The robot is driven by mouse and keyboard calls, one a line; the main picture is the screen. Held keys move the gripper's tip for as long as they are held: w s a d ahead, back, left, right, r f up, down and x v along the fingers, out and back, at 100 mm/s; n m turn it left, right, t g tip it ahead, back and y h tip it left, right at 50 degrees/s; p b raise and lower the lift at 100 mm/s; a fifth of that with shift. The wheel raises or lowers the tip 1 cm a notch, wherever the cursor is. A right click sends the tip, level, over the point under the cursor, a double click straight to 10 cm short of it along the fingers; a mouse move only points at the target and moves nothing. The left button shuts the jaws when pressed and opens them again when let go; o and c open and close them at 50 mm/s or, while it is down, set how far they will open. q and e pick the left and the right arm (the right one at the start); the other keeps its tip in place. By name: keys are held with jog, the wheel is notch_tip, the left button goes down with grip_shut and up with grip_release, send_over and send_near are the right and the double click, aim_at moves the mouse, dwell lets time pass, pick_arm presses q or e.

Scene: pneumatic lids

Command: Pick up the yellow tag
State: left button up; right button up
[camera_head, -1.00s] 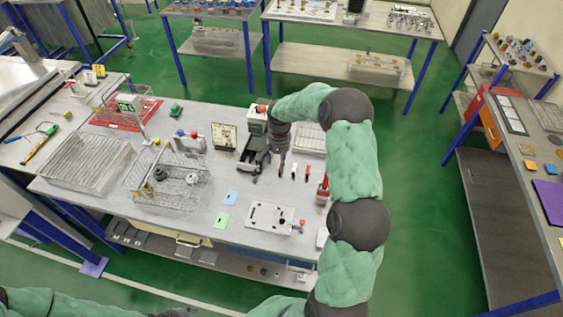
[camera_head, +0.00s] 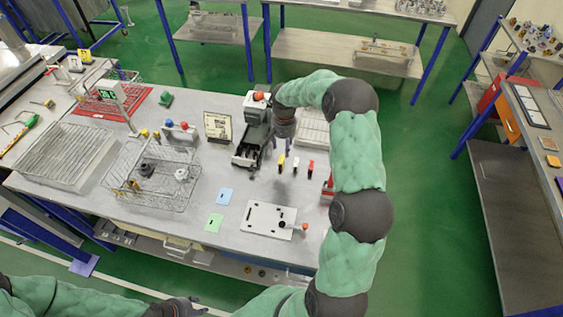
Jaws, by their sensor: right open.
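The yellow tag (camera_head: 281,163) stands small and upright on the workbench, at the left end of a short row with a white tag (camera_head: 295,165) and a red tag (camera_head: 311,168). My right gripper (camera_head: 278,147) hangs from the arm that arches over the bench. It is open, just above and behind the yellow tag in the picture, and does not appear to hold it. Its fingers are dark and partly lost against the black machine. My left gripper (camera_head: 193,304) is low at the bottom edge, in front of the bench, and its jaws are unclear.
A grey and black machine (camera_head: 254,130) stands left of the tags. A white plate with holes (camera_head: 268,217) lies in front, with blue (camera_head: 225,196) and green (camera_head: 214,222) cards beside it. A wire basket (camera_head: 150,180) is further left. My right arm hides the bench's right end.

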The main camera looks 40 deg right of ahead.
aim_at(282, 160)
notch_tip(282, 160, down, 5)
jog(key=shift+r, duration=0.2)
jog(key=shift+w+a+f, duration=0.15)
jog(key=shift+f, duration=2.55)
jog(key=c, duration=1.1)
